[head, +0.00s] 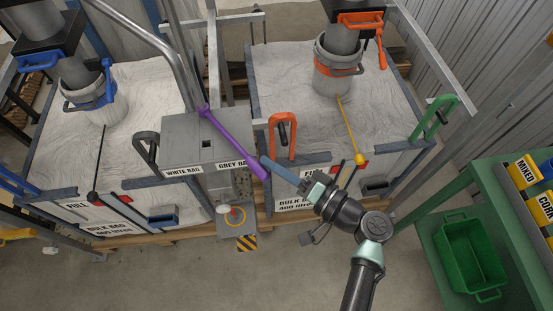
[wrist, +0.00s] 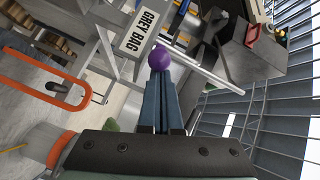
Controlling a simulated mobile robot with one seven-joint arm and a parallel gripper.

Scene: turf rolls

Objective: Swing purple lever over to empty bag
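The purple lever (head: 232,142) lies slantwise across the top of a grey box (head: 180,132) labelled WHITE BAG on the left and GREY BAG on the right. Its thick lower end is at the right, by the GREY BAG label. My gripper (head: 264,161) reaches in from the right, its blue fingertips at that thick end. In the wrist view the lever's purple end (wrist: 160,59) shows round, just at the tips of my gripper (wrist: 160,74). The fingers are close together, with no lever visible between them. Whether they touch the lever is unclear.
An orange handle (head: 282,134) stands right beside my fingers. Large white bags (head: 150,85) fill crates on both sides, with a yellow rod (head: 350,130) on the right one. A green handle (head: 433,117) and a green bin (head: 470,252) are farther right. Floor is clear in front.

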